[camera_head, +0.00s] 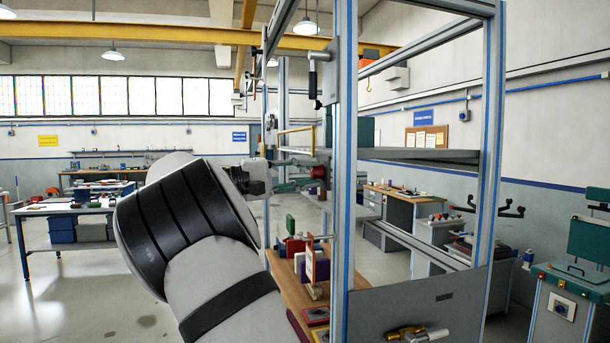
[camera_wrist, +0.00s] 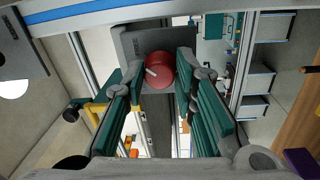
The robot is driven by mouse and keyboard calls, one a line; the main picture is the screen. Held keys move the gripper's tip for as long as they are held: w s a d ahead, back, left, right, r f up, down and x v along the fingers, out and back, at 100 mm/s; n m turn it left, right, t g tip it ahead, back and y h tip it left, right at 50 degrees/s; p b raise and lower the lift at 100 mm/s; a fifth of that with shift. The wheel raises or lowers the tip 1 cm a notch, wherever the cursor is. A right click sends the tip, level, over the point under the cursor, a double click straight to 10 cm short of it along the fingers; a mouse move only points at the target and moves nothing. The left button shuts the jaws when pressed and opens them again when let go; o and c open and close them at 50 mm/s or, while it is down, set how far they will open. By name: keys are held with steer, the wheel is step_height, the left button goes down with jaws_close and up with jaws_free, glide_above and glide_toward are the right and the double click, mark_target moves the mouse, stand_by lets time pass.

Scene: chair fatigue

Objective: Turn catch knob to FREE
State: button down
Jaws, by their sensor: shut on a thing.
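The catch knob is a round red knob (camera_wrist: 160,70) with a pale pointer mark, on a grey plate (camera_wrist: 128,42) in the wrist view. No FREE lettering is readable.
The knob is on a tall metal frame with a blue-edged post (camera_head: 346,230). Below is a wooden bench (camera_head: 290,290) with coloured items. A grey panel (camera_head: 420,305) with a brass fitting (camera_head: 417,333) is at the lower right.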

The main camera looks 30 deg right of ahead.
steer(key=shift+f+m, duration=0.1)
steer(key=shift+m, duration=0.4)
steer(key=c, duration=1.3)
jaws_free()
steer(key=v, duration=1.2)
